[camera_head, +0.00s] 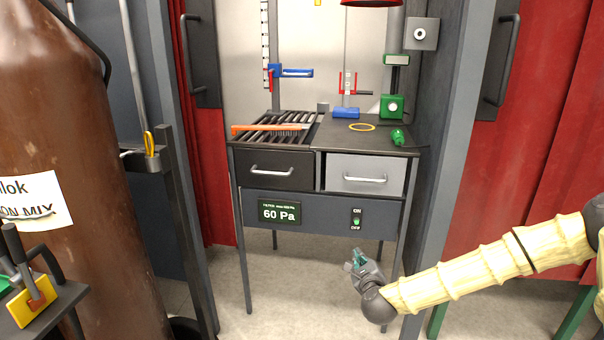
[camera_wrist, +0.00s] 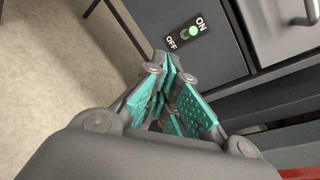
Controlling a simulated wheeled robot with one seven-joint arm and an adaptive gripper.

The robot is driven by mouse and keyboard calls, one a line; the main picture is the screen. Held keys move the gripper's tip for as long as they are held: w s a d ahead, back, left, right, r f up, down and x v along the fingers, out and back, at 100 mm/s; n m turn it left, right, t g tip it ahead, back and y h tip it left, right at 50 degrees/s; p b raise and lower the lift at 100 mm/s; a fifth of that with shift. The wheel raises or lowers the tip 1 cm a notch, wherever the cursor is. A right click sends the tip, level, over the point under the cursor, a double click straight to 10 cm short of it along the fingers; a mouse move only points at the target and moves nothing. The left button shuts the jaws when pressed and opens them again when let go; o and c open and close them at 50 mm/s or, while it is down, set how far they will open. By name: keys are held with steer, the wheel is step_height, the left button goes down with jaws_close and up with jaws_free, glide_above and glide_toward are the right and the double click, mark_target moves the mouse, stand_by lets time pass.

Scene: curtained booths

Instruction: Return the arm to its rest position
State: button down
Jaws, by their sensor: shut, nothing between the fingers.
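My gripper (camera_head: 359,256) is in front of the workbench, below its drawers and just under the ON/OFF switch. My arm, in a pale ribbed sleeve, reaches in from the right. In the wrist view the teal finger pads (camera_wrist: 172,100) are close together with nothing between them. The green switch (camera_wrist: 193,32) shows beyond the fingertips, apart from them. It also shows in the head view (camera_head: 356,220), on the bench's front panel.
The workbench has a dark drawer (camera_head: 272,170) and a grey drawer (camera_head: 365,177), both shut. A display (camera_head: 279,212) reads 60 Pa. An orange-handled brush (camera_head: 268,127) lies on the slatted top. A brown gas cylinder (camera_head: 75,190) stands left. Red curtains (camera_head: 545,150) hang right. Floor before the bench is clear.

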steer(key=s+a+f+n+g+y, duration=0.25)
steer(key=s+a+f+n, duration=0.35)
steer(key=s+f, duration=0.35)
steer(key=s+a+f+n+g+y, duration=0.2)
steer(key=s+a+f+n+g, duration=0.25)
steer(key=s+f+n, duration=0.4)
steer(key=s+d+f+n+g+h, duration=0.15)
steer(key=s+f+n, duration=0.25)
steer(key=s, duration=0.5)
steer(key=s+d+f+n+g, duration=0.2)
steer(key=s+f+n+g, duration=0.1)
steer(key=s, duration=0.6)
steer(key=s+d+f+n+g, duration=0.15)
steer(key=s+f+n, duration=0.25)
steer(key=s, duration=0.5)
steer(key=s+d+n+g+h, duration=0.2)
steer(key=s+d+n+g, duration=0.15)
steer(key=s, duration=0.35)
step_height(320, 180, up, 29)
steer(key=p, duration=2.8)
steer(key=shift+d+t, duration=0.45)
